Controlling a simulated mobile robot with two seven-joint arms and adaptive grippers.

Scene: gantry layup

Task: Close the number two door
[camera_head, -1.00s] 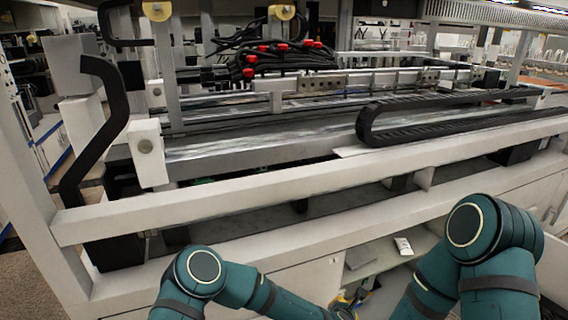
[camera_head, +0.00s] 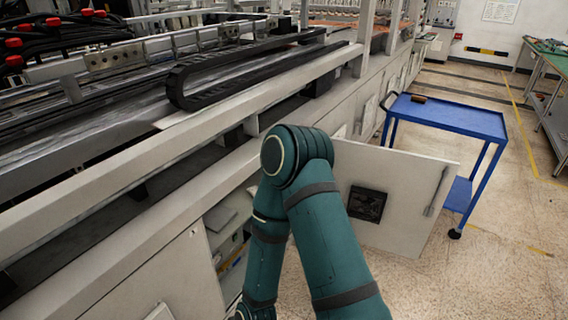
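A white cabinet door (camera_head: 412,200) stands open on the right, swung out from the long machine base. It has a black square vent (camera_head: 367,204) and a grey bar handle (camera_head: 436,190) near its outer edge. No number is legible on it. The open cabinet compartment (camera_head: 228,222) is left of my arm, with shelf items partly visible. My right arm is bent in front of the opening and covers part of the door's left side. Its forearm runs down to the bottom edge, and I see no gripper fingers. My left arm and gripper are out of view.
A blue cart (camera_head: 447,115) stands just behind and right of the door. A long white rail (camera_head: 130,165) and a black cable chain (camera_head: 235,70) run along the machine on the left. The floor (camera_head: 510,265) right of the door is clear. A green-topped bench (camera_head: 550,58) is far right.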

